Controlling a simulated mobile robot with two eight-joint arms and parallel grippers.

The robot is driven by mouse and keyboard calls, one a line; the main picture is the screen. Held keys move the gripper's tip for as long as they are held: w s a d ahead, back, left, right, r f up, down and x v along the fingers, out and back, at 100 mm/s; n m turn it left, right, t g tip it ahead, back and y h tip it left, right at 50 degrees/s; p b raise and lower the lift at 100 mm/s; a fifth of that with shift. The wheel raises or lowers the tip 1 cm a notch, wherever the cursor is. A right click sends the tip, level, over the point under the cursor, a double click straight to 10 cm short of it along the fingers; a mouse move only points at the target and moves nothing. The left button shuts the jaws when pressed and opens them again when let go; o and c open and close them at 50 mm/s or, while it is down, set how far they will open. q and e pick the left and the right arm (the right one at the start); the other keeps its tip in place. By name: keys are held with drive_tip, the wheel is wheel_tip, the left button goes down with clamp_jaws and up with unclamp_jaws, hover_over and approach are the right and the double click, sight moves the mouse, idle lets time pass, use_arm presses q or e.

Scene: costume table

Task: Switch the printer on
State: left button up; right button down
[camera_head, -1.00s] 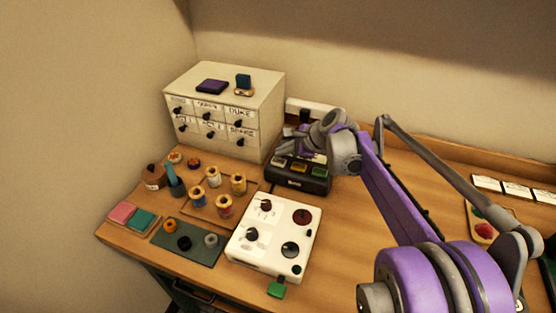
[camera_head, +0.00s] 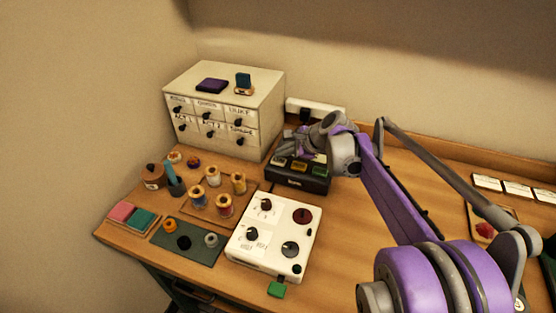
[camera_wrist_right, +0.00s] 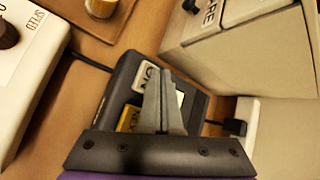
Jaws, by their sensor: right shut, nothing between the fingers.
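The printer appears to be the low black box (camera_head: 297,181) behind the white control box in the head view. Its top carries white, yellow and green keys. In the right wrist view the black box (camera_wrist_right: 118,92) fills the middle, with a white key (camera_wrist_right: 146,78) lettered "ON" and a yellow key (camera_wrist_right: 128,119). My right gripper (camera_wrist_right: 166,72) is shut and empty, its fingertips over the box top beside the white key. In the head view the right gripper (camera_head: 284,146) is over the back of the box. I cannot tell whether it touches. The left gripper is out of view.
A drawer cabinet (camera_head: 262,92) stands close behind and left of the black box. The white control box (camera_head: 268,225) with knobs is in front. Thread spools (camera_head: 224,206) stand to the left. A white power strip (camera_head: 325,106) is at the wall.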

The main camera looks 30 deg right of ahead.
sight(283, 161)
drive_tip(key=shift+f, duration=0.5)
idle(0.7)
drive_tip(key=shift+r, duration=0.1)
drive_tip(key=shift+r+p, duration=0.45)
drive_tip(key=shift+r, duration=0.4)
wheel_tip(283, 161, up, 6)
drive_tip(key=p, duration=0.4)
